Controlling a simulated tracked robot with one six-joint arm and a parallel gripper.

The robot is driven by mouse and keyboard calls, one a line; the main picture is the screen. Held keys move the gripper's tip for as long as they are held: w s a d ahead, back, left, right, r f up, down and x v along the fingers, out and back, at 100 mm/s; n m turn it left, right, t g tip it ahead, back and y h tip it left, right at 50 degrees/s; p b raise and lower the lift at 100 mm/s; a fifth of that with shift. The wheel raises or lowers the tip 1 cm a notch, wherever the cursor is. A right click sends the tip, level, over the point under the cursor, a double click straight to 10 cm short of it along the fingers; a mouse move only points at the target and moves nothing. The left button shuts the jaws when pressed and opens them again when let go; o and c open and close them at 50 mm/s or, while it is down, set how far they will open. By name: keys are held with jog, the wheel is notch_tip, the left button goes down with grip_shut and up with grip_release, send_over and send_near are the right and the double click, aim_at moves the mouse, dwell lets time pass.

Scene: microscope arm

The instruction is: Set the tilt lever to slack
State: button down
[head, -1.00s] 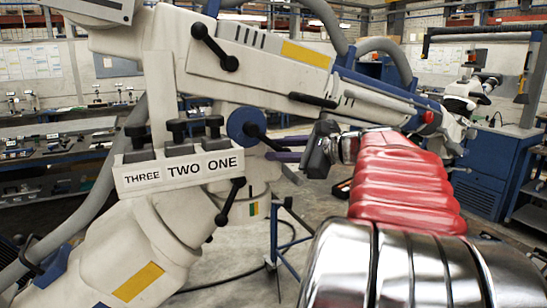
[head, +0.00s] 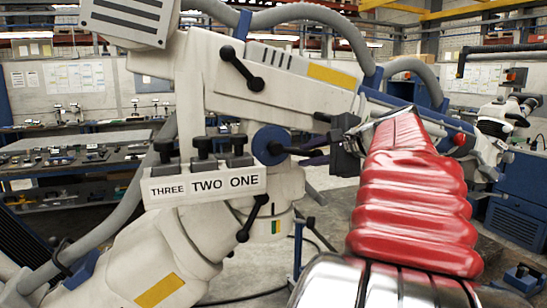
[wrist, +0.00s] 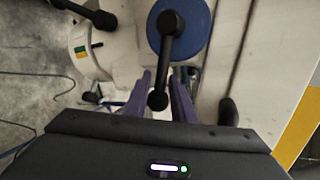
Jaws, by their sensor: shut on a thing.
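A black lever with a round knob sits on a blue disc (head: 270,145) on the side of the pale microscope arm. In the head view this lever (head: 292,151) points right, nearly level. My gripper (head: 312,156) reaches it from the right with purple fingers. In the wrist view the lever (wrist: 168,60) hangs down from the blue disc, and its knob end lies between the two fingers of my gripper (wrist: 162,82). The gripper is shut on it. No lettering shows at this lever, so its setting cannot be read.
A labelled strip (head: 205,187) reading THREE, TWO, ONE carries black knobs left of the disc. Other black levers stand above (head: 241,68) and below (head: 252,218). A grey hose (head: 112,217) runs at left. Benches and a blue cabinet (head: 519,205) stand behind.

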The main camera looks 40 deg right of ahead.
jog(key=shift+s+d, duration=0.1)
jog(key=shift+d, duration=0.05)
dwell(0.3)
jog(key=c, duration=1.8)
grip_release()
jog(key=shift+s, duration=0.1)
jog(key=shift+o, duration=0.3)
jog(key=shift+r, duration=0.1)
jog(key=v, duration=1.3)
jog(key=shift+s+a, duration=0.25)
jog(key=shift+s, duration=0.05)
